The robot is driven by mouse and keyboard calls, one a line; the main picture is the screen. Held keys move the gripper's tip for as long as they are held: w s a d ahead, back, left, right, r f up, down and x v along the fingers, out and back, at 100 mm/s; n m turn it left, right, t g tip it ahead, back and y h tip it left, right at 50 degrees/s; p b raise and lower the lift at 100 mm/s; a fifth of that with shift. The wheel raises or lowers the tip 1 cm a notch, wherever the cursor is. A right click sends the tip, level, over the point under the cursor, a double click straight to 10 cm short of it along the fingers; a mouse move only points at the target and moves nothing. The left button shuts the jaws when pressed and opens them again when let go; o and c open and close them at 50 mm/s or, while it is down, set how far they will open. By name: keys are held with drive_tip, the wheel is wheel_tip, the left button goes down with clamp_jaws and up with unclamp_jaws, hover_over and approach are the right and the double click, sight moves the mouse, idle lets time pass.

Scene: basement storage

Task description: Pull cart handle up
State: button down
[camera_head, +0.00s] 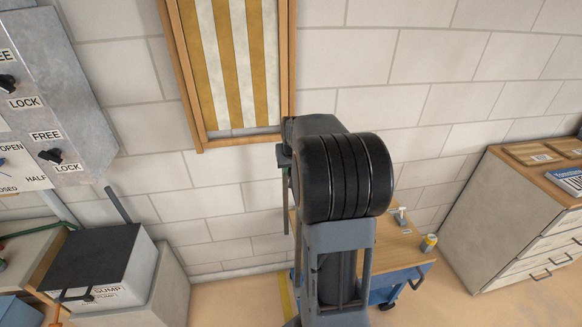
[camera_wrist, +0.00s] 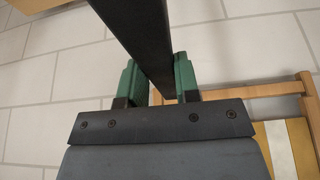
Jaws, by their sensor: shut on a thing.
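The wrist view shows a long black bar (camera_wrist: 138,32), which I take to be the cart handle, running from the top edge down between the two green fingers of my gripper (camera_wrist: 157,78). The fingers are closed on its sides. The bar's far end is out of frame. In the head view, my black and grey arm covers the middle and hides the gripper and its grip. The cart (camera_head: 384,292), blue with a wooden top, stands partly hidden behind my arm near the wall.
A drawer cabinet (camera_head: 505,222) is at right. At left are a grey lever panel (camera_head: 66,95) and a sump pump box (camera_head: 108,262). A wood-framed striped panel (camera_head: 233,65) hangs on the block wall. Some floor is bare between cart and cabinet.

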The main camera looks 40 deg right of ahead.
drive_tip(key=c, duration=1.3)
unclamp_jaws()
drive_tip(key=shift+w+r, duration=0.15)
drive_tip(key=shift+r, duration=0.3)
drive_tip(key=o, duration=0.5)
drive_tip(key=shift+f, duration=0.2)
drive_tip(key=shift+c, duration=0.2)
drive_tip(key=v, duration=1.4)
drive_tip(key=shift+b, duration=0.45)
drive_tip(key=s+a+f+n, duration=0.1)
drive_tip(key=s+a+f, duration=0.3)
drive_tip(key=a, duration=0.3)
drive_tip(key=s+a+f+n+y, duration=0.1)
drive_tip(key=s+a+f+n, duration=0.1)
drive_tip(key=s+a+f, duration=0.2)
drive_tip(key=s+a+f+n+y, duration=0.1)
drive_tip(key=s+a, duration=0.4)
drive_tip(key=a, duration=0.5)
wheel_tip(320, 180, down, 3)
drive_tip(key=shift+r+n, duration=0.1)
drive_tip(key=shift+n, duration=0.5)
